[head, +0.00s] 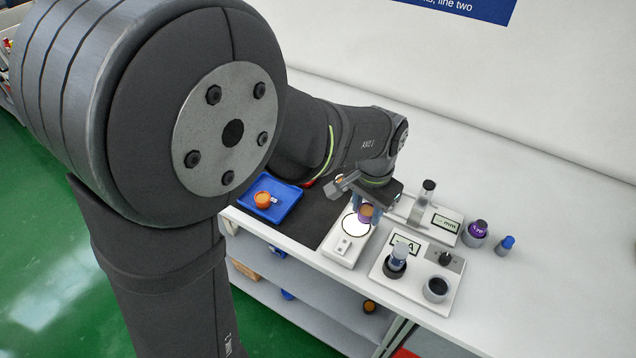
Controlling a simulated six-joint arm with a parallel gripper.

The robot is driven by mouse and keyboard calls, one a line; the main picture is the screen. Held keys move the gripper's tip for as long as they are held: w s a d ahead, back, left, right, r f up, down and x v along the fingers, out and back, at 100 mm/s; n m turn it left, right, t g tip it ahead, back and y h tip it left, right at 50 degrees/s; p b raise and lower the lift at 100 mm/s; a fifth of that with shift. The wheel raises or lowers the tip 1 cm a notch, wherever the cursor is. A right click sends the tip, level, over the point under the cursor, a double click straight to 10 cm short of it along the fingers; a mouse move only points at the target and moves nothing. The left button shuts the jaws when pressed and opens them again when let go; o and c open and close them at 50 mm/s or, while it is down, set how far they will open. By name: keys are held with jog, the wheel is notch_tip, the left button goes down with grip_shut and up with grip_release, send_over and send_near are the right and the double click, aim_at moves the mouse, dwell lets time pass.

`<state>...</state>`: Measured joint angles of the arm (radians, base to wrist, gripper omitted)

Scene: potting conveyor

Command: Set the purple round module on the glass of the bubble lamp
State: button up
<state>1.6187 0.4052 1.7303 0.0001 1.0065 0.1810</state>
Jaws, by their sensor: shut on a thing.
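The bubble lamp (340,245) is a white box near the front edge of the bench, with a round, brightly lit glass (354,226) on top. My gripper (367,208) points down over the far right part of the glass. It is shut on a small round piece (366,213), brownish on top and purplish lower down, which I take for the purple round module. The piece covers part of the glass in this view; I cannot tell whether it touches it. The wrist hides the upper part of the grip.
Right of the lamp stand a white gauge panel (410,290) with round holders, a second panel with a display (440,222), a purple-topped jar (478,229) and a blue-capped bottle (505,245).

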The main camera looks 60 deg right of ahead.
aim_at(356, 225)
jog(key=shift+w+d+f, duration=0.3)
jog(key=shift+w+f, duration=0.1)
jog(key=shift+w, duration=0.2)
jog(key=shift+w+d+f, duration=0.3)
jog(key=shift+w+f, duration=0.1)
jog(key=shift+w, duration=0.15)
jog(key=shift+f, duration=1.95)
jog(key=shift+f, duration=0.1)
jog(key=o, duration=1)
notch_tip(356, 225, up, 12)
jog(key=shift+r, duration=0.1)
